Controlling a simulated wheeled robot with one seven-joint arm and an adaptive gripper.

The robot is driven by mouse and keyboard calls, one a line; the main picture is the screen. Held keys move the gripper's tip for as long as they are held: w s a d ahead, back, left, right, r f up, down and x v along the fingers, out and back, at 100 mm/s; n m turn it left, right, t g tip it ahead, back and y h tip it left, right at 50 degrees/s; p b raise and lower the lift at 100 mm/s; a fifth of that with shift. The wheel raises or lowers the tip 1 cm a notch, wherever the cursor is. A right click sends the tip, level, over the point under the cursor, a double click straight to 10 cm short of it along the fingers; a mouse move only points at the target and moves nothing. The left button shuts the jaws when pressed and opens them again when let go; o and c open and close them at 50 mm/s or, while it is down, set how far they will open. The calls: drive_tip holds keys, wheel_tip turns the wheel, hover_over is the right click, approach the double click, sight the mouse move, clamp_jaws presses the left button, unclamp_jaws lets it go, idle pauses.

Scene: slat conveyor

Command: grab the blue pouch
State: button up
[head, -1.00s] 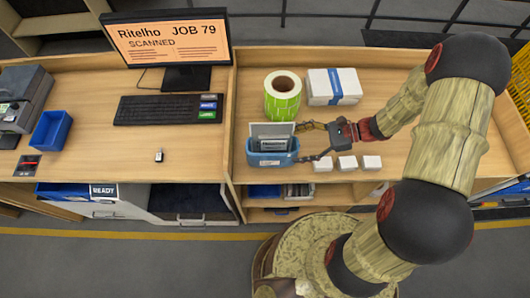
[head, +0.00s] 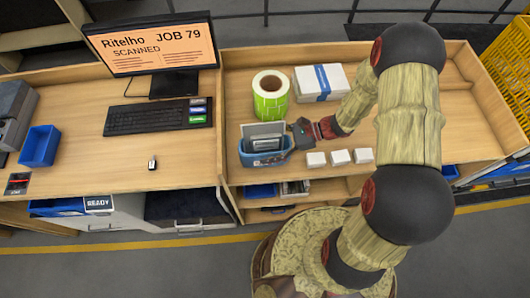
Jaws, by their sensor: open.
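A blue open-topped pouch (head: 262,159) with a pale label on its front stands on the right-hand wooden worktop, in the head view. Flat grey and white items (head: 264,130) stick up out of it. My gripper (head: 289,141) is at the pouch's right end, coming in from the right, with its jaws open. The fingers are small and partly lost against the pouch, so I cannot tell whether they touch it.
Three small white boxes (head: 340,157) stand right of the pouch, close to my gripper. A green label roll (head: 270,97) and a white box with a blue band (head: 322,83) stand behind. A raised wooden divider (head: 222,120) is on the left.

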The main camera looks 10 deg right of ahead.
drive_tip(key=c, duration=1.5)
drive_tip(key=shift+c, duration=0.5)
